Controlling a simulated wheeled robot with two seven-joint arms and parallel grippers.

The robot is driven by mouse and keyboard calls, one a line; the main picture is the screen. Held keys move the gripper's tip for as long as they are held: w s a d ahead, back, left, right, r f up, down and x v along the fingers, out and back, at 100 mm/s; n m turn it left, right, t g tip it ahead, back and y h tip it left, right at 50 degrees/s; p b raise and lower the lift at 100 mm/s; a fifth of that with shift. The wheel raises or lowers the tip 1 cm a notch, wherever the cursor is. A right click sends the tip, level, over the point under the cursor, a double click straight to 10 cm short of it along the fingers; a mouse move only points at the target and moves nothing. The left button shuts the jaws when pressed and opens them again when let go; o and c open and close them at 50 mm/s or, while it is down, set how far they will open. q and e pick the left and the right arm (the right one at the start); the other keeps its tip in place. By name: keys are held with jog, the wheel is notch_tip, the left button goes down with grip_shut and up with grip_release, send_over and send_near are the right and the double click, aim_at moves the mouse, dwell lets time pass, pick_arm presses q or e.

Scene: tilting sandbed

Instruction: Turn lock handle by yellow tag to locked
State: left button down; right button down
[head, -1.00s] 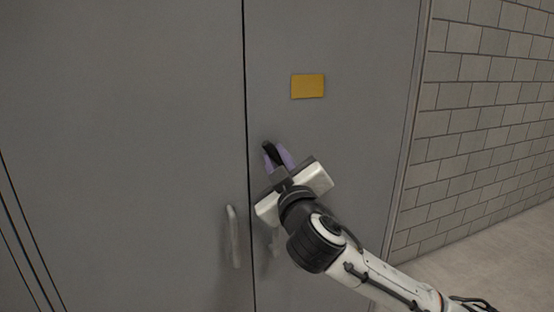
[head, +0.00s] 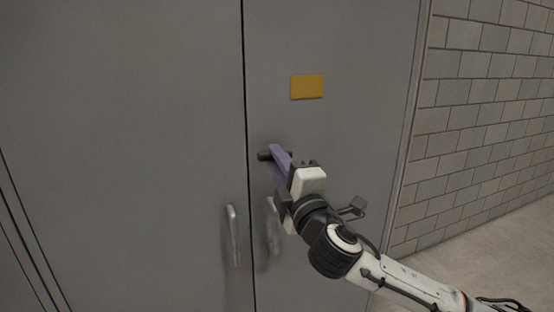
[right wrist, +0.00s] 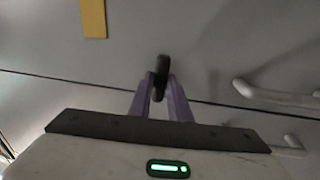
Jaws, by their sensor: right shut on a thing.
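The yellow tag (head: 307,87) is on the right grey door, above my right gripper. It also shows at the top left of the right wrist view (right wrist: 93,18). The black lock handle (head: 265,155) sits on the right door below the tag, close to the door seam. My right gripper (head: 276,156) has its purple fingers shut on the handle. In the right wrist view the handle (right wrist: 160,68) stands between the two fingertips (right wrist: 159,88). The fingers hide part of the handle in the head view. My left gripper is not in view.
A pale pull handle (head: 233,236) is on the left door beside the seam. A second pull handle (head: 273,226) is on the right door, partly behind my right gripper. A grey block wall (head: 485,110) stands to the right, with bare floor (head: 500,260) below it.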

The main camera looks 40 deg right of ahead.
jog(key=shift+n, duration=0.7)
jog(key=c, duration=1.6)
grip_release()
jog(key=shift+c, duration=0.2)
jog(key=v, duration=1)
jog(key=shift+s, duration=0.2)
